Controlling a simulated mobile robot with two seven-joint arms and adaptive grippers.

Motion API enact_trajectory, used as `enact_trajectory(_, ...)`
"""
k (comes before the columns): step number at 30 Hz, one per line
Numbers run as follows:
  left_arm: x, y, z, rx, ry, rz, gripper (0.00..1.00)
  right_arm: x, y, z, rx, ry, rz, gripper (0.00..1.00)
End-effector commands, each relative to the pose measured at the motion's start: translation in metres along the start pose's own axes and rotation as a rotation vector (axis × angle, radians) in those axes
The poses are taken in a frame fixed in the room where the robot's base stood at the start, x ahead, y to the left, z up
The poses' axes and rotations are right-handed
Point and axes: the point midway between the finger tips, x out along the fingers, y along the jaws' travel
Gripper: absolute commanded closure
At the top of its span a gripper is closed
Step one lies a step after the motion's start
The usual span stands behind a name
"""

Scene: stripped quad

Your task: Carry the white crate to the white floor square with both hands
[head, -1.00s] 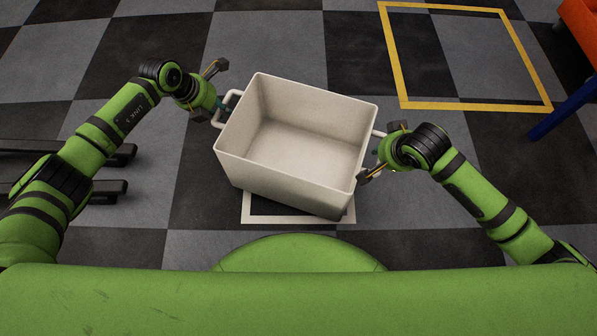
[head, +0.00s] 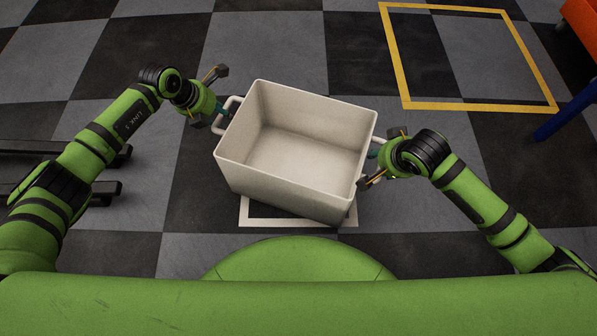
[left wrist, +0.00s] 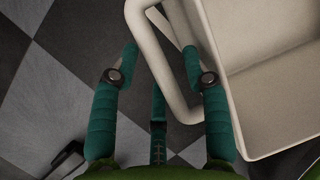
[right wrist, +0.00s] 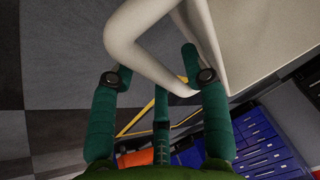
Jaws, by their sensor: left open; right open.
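The white crate (head: 290,165), open-topped and empty, is in the middle of the head view, turned a little. It overlaps the back of the white floor square (head: 262,223), whose front strip shows below it. I cannot tell whether the crate touches the floor. My left gripper (head: 222,108) is at the left handle (head: 233,103). In the left wrist view its open fingers (left wrist: 160,53) stand either side of the handle bar (left wrist: 153,58). My right gripper (head: 373,152) is at the right handle; in the right wrist view its open fingers (right wrist: 155,63) straddle the white bar (right wrist: 140,60).
A yellow floor outline (head: 478,105) lies at the back right. An orange thing with a blue leg (head: 567,112) stands at the right edge. Dark bars (head: 60,150) lie at the left. The checkered floor behind the crate is clear.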

Motion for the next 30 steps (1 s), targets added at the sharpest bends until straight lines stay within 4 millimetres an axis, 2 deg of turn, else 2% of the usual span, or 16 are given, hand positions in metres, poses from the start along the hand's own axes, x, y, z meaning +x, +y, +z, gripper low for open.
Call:
enact_trajectory(5, -0.023, 0.002, 0.001, 0.003, -0.003, 0.003, 0.53, 0.000, 0.000, 0.000, 0.000, 0.000, -0.001, 0.53)
enact_trajectory(12, -0.076, 0.002, 0.000, 0.002, -0.003, 0.004, 0.53, 0.000, 0.000, 0.000, 0.000, 0.000, -0.001, 0.53)
enact_trajectory(18, -0.107, 0.001, 0.000, 0.001, -0.002, 0.003, 0.53, 0.000, 0.000, 0.000, 0.000, 0.000, -0.001, 0.53)
enact_trajectory(25, -0.119, 0.001, 0.000, -0.001, -0.001, 0.001, 0.53, -0.007, 0.000, 0.000, 0.000, 0.001, -0.001, 0.53)
enact_trajectory(30, -0.118, 0.000, 0.000, -0.001, -0.001, 0.001, 0.53, -0.035, -0.001, 0.000, 0.000, 0.002, -0.004, 0.53)
